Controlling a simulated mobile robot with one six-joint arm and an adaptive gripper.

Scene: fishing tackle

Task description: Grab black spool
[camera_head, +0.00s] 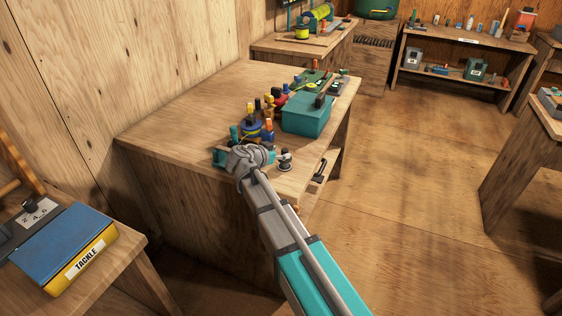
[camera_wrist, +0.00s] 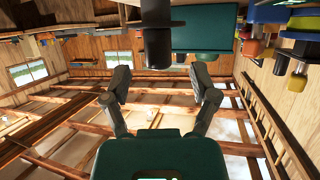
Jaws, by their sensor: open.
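A small dark spool with a pale middle (camera_head: 284,160) stands upright near the front edge of the wooden workbench (camera_head: 165,125). I take it as the black spool. My gripper (camera_head: 247,158) is low over the bench, just left of it in the head view; its fingers are mostly hidden there. In the wrist view, which is upside down, my gripper (camera_wrist: 160,82) is open with nothing between its fingertips. A dark cylindrical thing (camera_wrist: 156,44), probably the same spool, lies ahead, roughly centred between the fingers and apart from them.
A teal box (camera_head: 306,117) stands behind the spool and shows in the wrist view (camera_wrist: 205,35). A dark handled item (camera_head: 320,171) lies at the bench's right edge. The bench's left part is clear.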

